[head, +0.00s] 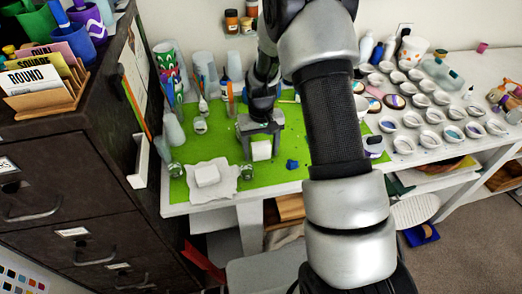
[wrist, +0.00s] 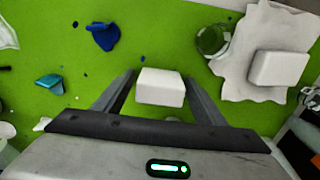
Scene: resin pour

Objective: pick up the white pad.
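A white block-shaped pad (wrist: 160,87) lies between the fingers of my gripper (wrist: 160,74) in the wrist view. It also shows in the head view (head: 262,151), below my gripper (head: 260,142). My gripper is open and points down at the green mat, with a finger on each side of this pad. Green shows between the fingers and the pad, so contact is not visible. A second, similar white pad (head: 207,175) rests on a crumpled white sheet to the left; it shows at the upper right in the wrist view (wrist: 279,68).
The green mat (head: 225,150) covers the table's left part. A glass jar (wrist: 212,40) stands near the white sheet (wrist: 240,75). Blue scraps (wrist: 104,36) lie nearby. Cups stand at the back left. Several small white dishes (head: 403,144) fill the right side. A dark cabinet (head: 60,170) borders the left.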

